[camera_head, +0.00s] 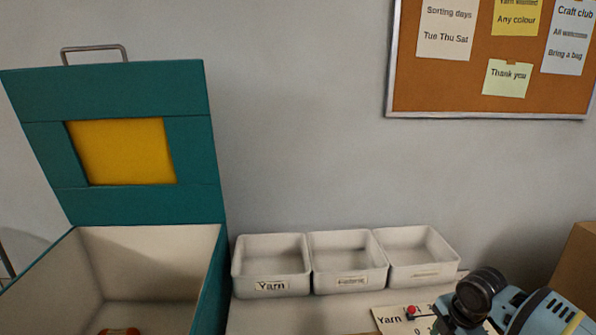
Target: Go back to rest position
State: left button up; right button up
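Part of my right arm shows at the lower right, a blue-grey link with a dark round joint. The fingers of my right gripper are not visible. My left arm and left gripper are out of view. A large teal chest (216,275) stands at the left with its lid (195,150) raised. Its pale inside is visible, with a small orange-red item (118,331) at the bottom, cut off by the picture edge.
Three white bins stand in a row against the wall: one labelled Yarn (271,287), a middle one (350,281), and a right one (427,271); all look empty. A Yarn card (390,321) with a red bead (411,311) lies in front. A cardboard box (578,265) is at right.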

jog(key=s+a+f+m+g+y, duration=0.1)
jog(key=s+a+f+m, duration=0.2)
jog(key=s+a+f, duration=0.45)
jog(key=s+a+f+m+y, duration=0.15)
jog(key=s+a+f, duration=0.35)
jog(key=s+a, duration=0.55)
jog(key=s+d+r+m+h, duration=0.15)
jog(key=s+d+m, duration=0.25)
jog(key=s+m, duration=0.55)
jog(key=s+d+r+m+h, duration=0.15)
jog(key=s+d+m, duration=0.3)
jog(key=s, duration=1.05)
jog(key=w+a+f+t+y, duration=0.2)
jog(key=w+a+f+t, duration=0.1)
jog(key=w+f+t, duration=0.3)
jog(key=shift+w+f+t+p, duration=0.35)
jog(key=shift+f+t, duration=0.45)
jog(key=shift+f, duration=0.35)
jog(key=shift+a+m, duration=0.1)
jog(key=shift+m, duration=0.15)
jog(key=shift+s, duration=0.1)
